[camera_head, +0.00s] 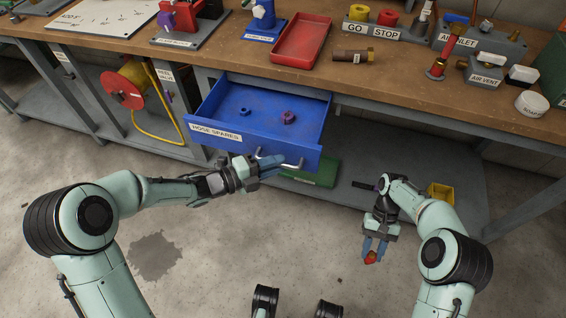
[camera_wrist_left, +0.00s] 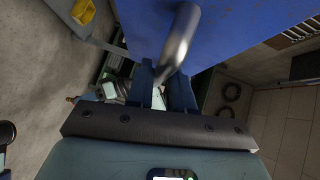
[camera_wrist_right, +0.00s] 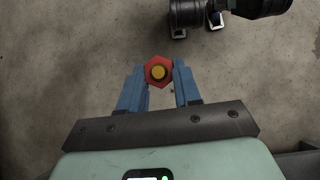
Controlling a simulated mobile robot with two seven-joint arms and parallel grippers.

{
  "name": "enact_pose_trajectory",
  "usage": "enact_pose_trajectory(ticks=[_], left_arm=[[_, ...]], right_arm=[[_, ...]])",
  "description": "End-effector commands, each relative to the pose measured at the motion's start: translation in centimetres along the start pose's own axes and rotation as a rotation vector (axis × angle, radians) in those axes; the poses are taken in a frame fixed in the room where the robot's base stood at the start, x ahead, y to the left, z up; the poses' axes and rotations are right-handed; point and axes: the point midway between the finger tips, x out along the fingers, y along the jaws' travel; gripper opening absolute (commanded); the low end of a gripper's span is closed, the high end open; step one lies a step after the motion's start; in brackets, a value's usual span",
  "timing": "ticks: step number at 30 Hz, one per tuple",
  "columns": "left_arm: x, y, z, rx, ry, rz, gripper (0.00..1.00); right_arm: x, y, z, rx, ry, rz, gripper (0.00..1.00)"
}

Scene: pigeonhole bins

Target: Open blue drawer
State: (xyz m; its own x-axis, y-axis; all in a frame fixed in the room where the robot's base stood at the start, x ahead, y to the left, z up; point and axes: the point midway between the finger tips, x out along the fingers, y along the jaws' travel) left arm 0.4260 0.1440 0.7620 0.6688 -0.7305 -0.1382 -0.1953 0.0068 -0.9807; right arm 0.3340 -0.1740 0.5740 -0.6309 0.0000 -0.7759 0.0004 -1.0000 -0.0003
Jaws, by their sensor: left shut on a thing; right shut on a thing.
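The blue drawer (camera_head: 313,150), labelled HOSE SPARES, is pulled out from under the bench. Two small parts, one blue (camera_head: 245,112) and one purple (camera_head: 288,117), lie inside it. My left gripper (camera_head: 268,167) is at the drawer front, shut on the metal handle (camera_head: 293,165); the handle (camera_wrist_left: 182,38) also shows between its fingers in the left wrist view. My right gripper (camera_head: 375,250) is low over the floor, shut on a red hexagonal piece (camera_wrist_right: 157,71) with a yellow centre, clear of the drawer.
The wooden bench top (camera_head: 225,60) carries a red tray (camera_head: 301,40), a brass-and-brown fitting (camera_head: 353,55) and labelled stands. A hose reel (camera_head: 122,88) hangs at left. A green box (camera_head: 318,172) and yellow bin (camera_head: 441,192) sit on the lower shelf. Floor in front is clear.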

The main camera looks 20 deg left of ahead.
Motion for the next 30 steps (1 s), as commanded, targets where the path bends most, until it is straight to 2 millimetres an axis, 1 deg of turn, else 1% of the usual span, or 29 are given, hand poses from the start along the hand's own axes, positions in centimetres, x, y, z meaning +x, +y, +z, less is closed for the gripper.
enact_pose_trajectory(ticks=[2,3,4,5,13,17,20,27,30], left_arm=[[0.0,-0.1,0.1,0.001,-0.002,-0.001,0.00],[0.0,-0.1,0.1,0.001,-0.002,-0.001,0.28],[0.0,-0.1,0.1,0.001,-0.002,-0.001,0.38],[0.0,-0.1,0.1,0.001,-0.002,-0.001,0.42],[0.0,0.0,0.1,0.001,-0.001,0.000,0.42],[-0.8,-0.1,0.1,0.000,-0.003,0.001,0.42],[-2.4,-0.1,0.1,0.001,-0.005,0.002,0.42],[-7.6,-0.2,0.1,0.002,-0.006,0.001,0.42],[-9.5,-0.2,0.1,0.001,-0.005,0.000,0.42]], right_arm=[[0.0,0.0,0.0,0.000,0.000,0.000,0.00],[0.0,0.0,0.0,0.000,0.000,0.000,0.00],[0.0,0.0,0.0,0.000,0.000,0.000,0.00],[0.0,0.0,0.0,0.000,0.000,0.000,0.00],[0.0,0.0,0.0,0.000,0.000,0.000,0.00],[-0.2,0.0,0.2,0.000,0.001,0.000,0.00],[-0.6,0.0,0.5,0.000,0.002,0.000,0.00],[-1.5,0.0,1.4,0.000,0.007,0.000,0.00],[-1.8,0.0,1.6,0.000,0.008,0.000,0.00]])
